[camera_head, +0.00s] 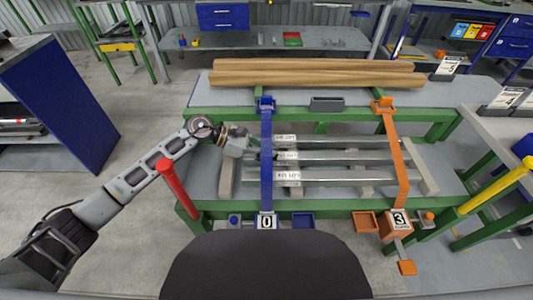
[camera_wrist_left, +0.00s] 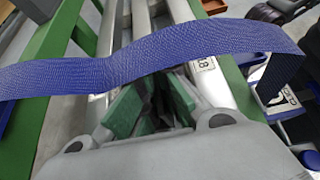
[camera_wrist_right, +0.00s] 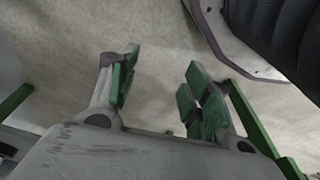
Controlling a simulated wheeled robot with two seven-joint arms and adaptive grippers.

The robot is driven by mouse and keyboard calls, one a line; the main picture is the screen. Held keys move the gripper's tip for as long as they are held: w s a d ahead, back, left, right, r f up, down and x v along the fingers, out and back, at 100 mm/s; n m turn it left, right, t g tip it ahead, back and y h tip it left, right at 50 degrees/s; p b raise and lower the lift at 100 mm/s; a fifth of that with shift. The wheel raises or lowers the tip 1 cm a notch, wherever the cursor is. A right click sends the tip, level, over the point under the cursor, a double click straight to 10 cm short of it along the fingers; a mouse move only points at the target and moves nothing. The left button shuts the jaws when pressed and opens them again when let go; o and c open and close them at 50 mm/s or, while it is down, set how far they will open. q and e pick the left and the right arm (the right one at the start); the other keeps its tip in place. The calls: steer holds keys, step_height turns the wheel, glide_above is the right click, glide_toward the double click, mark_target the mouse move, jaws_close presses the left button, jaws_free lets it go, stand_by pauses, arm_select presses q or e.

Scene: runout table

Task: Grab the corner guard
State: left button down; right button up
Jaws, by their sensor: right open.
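A dark grey piece (camera_head: 326,104) lies at the table's back edge between the blue strap (camera_head: 266,150) and the orange strap (camera_head: 392,150); I cannot tell for sure that it is the corner guard. My left gripper (camera_head: 252,146) is low over the left ends of the metal bars (camera_head: 335,157), beside the blue strap. In the left wrist view its green pads (camera_wrist_left: 155,105) are below the blue strap (camera_wrist_left: 150,62), with dark shapes between them; whether they grip anything is unclear. My right gripper (camera_wrist_right: 162,88) is open and empty above bare floor, outside the head view.
Wooden beams (camera_head: 315,73) lie along the back of the table.

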arm_select(q)
step_height(320, 180, up, 17)
steer(key=p, duration=0.1)
steer(key=shift+r+p, duration=0.2)
steer(key=shift+p, duration=0.15)
arm_select(e)
steer(key=f, duration=0.1)
steer(key=d+f, duration=0.1)
steer(key=f, duration=0.1)
steer(key=s+f, duration=0.1)
steer(key=f, duration=0.1)
steer(key=shift+s+d+f, duration=0.1)
steer(key=shift+d+f, duration=0.1)
steer(key=shift+d, duration=0.15)
steer(key=shift+r, duration=0.1)
